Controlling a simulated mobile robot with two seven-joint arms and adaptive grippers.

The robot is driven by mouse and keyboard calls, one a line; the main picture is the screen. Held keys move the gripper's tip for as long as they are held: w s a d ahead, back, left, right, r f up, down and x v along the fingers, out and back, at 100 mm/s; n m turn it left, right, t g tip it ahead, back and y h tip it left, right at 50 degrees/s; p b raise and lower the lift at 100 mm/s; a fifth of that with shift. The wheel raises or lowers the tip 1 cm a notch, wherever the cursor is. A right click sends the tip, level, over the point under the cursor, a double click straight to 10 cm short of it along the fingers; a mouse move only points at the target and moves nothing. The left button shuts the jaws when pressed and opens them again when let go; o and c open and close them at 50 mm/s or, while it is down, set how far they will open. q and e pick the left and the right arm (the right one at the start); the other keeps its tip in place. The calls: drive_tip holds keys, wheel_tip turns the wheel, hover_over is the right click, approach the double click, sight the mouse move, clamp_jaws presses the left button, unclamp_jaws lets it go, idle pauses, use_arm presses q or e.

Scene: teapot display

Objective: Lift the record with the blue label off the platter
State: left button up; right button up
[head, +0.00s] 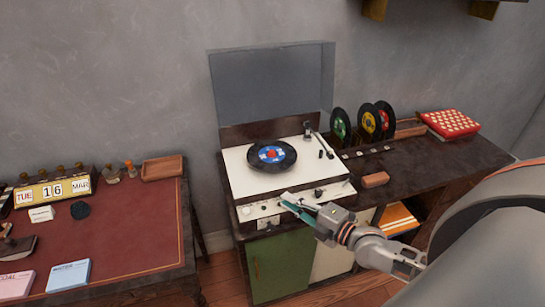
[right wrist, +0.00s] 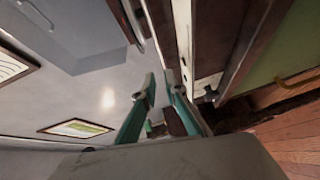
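The black record with the blue label (head: 265,164) lies flat on the platter of the record player (head: 240,181), whose clear lid stands open. The label has a red centre. My right gripper (head: 292,204) is in front of the record player, near its front panel, apart from the record. In the right wrist view its two teal fingers (right wrist: 160,90) stand apart with nothing held between them. My left gripper is not in view.
The tonearm (head: 316,136) is at the right of the record. More records (head: 368,122) stand upright in a wooden rack on the right. A brown block (head: 375,180) lies near the cabinet's front edge. A red-topped desk (head: 120,235) with a calendar (head: 52,190) is left.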

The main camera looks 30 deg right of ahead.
sight(283, 182)
drive_tip(key=shift+n+t+h, duration=0.3)
drive_tip(key=shift+t+h, duration=0.2)
drive_tip(key=shift+t, duration=0.3)
drive_tip(key=d, duration=0.1)
drive_tip(key=w+d+r, duration=0.1)
drive_tip(key=d+r, duration=0.1)
drive_tip(key=d, duration=0.1)
drive_tip(key=shift+w+r, duration=0.25)
drive_tip(key=shift+w, duration=0.3)
drive_tip(key=shift+x, duration=1.1)
drive_tip(key=shift+d+f+b+x, duration=0.1)
drive_tip(key=shift+d+b+x, duration=0.05)
drive_tip(key=shift+x, duration=0.7)
drive_tip(key=shift+d+f+b+x, duration=0.1)
drive_tip(key=shift+d+x, duration=0.05)
drive_tip(key=shift+x, duration=0.65)
drive_tip(key=shift+d+b+x, duration=0.15)
drive_tip(key=shift+x, duration=0.7)
drive_tip(key=shift+w, duration=0.1)
clamp_jaws()
